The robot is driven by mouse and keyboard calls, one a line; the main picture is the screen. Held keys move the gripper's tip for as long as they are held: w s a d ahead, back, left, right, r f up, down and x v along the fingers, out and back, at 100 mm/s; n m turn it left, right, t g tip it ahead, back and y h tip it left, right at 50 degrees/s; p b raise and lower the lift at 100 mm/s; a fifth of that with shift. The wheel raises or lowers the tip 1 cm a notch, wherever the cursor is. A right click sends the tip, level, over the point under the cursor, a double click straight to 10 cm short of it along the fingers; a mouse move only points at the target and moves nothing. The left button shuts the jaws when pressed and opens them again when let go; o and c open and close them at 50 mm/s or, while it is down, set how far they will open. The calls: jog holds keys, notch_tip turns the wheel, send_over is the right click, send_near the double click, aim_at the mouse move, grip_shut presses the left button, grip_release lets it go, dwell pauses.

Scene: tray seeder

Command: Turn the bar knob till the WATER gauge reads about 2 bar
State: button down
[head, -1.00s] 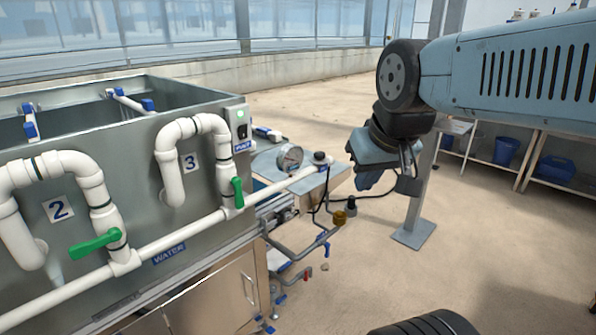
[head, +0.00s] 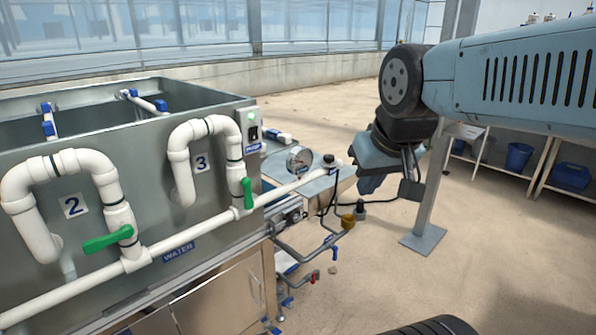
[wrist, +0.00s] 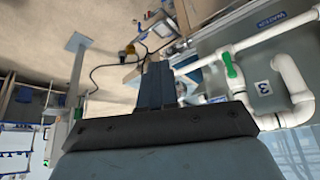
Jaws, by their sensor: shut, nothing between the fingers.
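A round pale-faced gauge (head: 299,158) stands by the right end of the white WATER pipe (head: 190,240) in the head view. Its needle is too small to read. A dark knob (head: 329,160) sits at that pipe's right end, just right of the gauge; I cannot make out its bar shape. My gripper (head: 372,184) hangs right of the knob in the picture, apart from it. In the wrist view its fingers (wrist: 153,86) are together and empty, and they hide part of the pipe end behind them.
The steel tank (head: 150,115) with white pipe loops and green levers (head: 108,240) fills the left. Thin pipes and a brass-coloured part (head: 348,221) lie below the knob. A post (head: 430,190) stands behind my gripper. Open floor lies at the front right.

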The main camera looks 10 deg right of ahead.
aim_at(325, 156)
jog(key=c, duration=1.8)
grip_release()
